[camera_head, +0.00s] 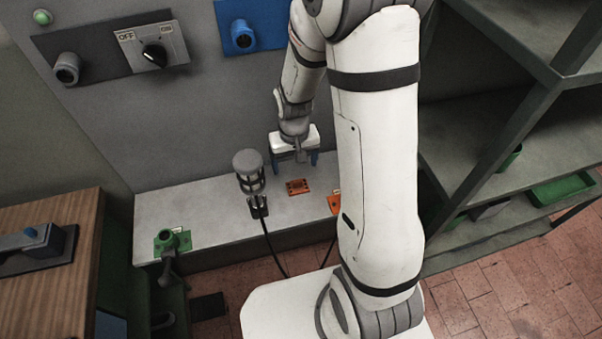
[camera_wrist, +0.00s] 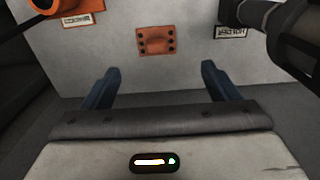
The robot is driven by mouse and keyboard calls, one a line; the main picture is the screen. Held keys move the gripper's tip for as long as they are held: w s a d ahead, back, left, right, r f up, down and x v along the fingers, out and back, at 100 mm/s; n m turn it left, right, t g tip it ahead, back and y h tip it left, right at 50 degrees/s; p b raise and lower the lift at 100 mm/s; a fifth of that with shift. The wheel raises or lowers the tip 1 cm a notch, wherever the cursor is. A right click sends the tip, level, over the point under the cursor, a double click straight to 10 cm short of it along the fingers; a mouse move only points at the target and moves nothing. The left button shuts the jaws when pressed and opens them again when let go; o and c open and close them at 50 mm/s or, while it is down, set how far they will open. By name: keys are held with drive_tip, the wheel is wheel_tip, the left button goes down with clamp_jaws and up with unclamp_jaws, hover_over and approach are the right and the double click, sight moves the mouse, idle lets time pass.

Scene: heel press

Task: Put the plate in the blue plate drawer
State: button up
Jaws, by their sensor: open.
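A small orange plate (camera_head: 297,187) with dark holes lies flat on the grey bench. It also shows in the wrist view (camera_wrist: 156,41), beyond my fingertips and roughly centred between them. My gripper (camera_head: 295,162) is open, with blue fingers pointing down near the plate. Nothing is between the fingers in the wrist view (camera_wrist: 160,72). I cannot make out a blue plate drawer for certain. A blue panel with a blue knob (camera_head: 243,36) is on the grey wall, partly behind my arm.
A grey cylindrical device (camera_head: 248,170) stands left of the plate. An orange fixture (camera_head: 334,204) is to the right, partly behind my arm. A green fixture (camera_head: 172,240) is on the bench's left end. A wooden table (camera_head: 60,275) stands left, shelves (camera_head: 480,150) right.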

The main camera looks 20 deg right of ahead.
sight(297, 180)
wheel_tip(297, 180, down, 3)
drive_tip(key=shift+f, duration=0.15)
drive_tip(key=shift+d+f+p, duration=0.15)
drive_tip(key=shift+f+p, duration=0.25)
drive_tip(key=shift+f, duration=1)
drive_tip(key=shift+d+f+p, duration=0.1)
drive_tip(key=shift+f+p, duration=0.25)
drive_tip(key=shift+f, duration=1)
drive_tip(key=shift+w, duration=0.1)
drive_tip(key=c, duration=1.3)
drive_tip(key=shift+r, duration=0.2)
